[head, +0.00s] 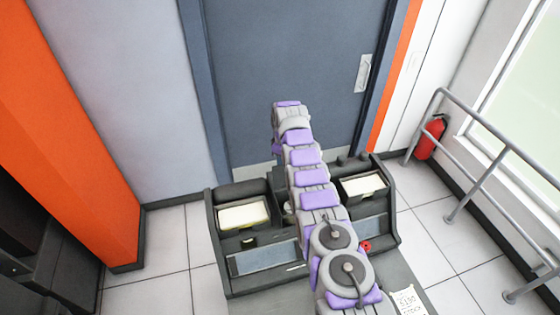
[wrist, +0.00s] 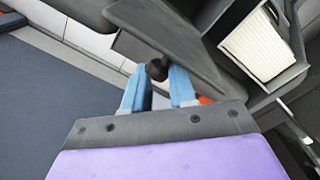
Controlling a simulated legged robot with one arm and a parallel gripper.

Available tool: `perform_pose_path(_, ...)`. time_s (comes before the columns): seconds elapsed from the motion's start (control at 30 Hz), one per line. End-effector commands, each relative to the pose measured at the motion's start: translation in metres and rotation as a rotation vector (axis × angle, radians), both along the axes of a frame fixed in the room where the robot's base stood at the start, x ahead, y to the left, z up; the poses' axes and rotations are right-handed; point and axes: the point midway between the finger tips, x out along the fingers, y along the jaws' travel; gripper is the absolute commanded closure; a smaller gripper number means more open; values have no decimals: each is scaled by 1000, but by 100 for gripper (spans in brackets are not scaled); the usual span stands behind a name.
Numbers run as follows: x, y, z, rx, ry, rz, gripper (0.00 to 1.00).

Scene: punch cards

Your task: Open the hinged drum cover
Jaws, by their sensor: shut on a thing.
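In the wrist view my gripper (wrist: 158,76) has two blue fingers shut on a round black knob (wrist: 157,69). The knob sits at the edge of a dark grey panel (wrist: 185,45), which looks like the drum cover and appears tilted. In the head view my arm reaches over the dark card machine (head: 391,215). The arm hides the middle of the machine, including the knob and cover. The fingers are also hidden there.
Card stacks lie in a left bin (head: 243,215) and a right bin (head: 362,186). A red knob (head: 366,246) is on the machine's front. A blue-grey door (head: 290,60) stands behind. A grey handrail (head: 480,140) and a fire extinguisher (head: 430,138) are at right.

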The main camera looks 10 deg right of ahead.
Motion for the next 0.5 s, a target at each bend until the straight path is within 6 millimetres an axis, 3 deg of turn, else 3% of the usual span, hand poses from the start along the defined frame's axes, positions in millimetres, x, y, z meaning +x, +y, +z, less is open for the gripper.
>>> perform_pose_path(0.03, -5, -13, -12, -12, 23, -17, 100)
perform_pose_path(0.33, -5, -13, -13, -12, 25, -17, 100)
perform_pose_path(0.37, -5, -13, -13, -13, 26, -17, 72)
perform_pose_path(0.5, -5, -12, -12, -13, 24, -15, 58)
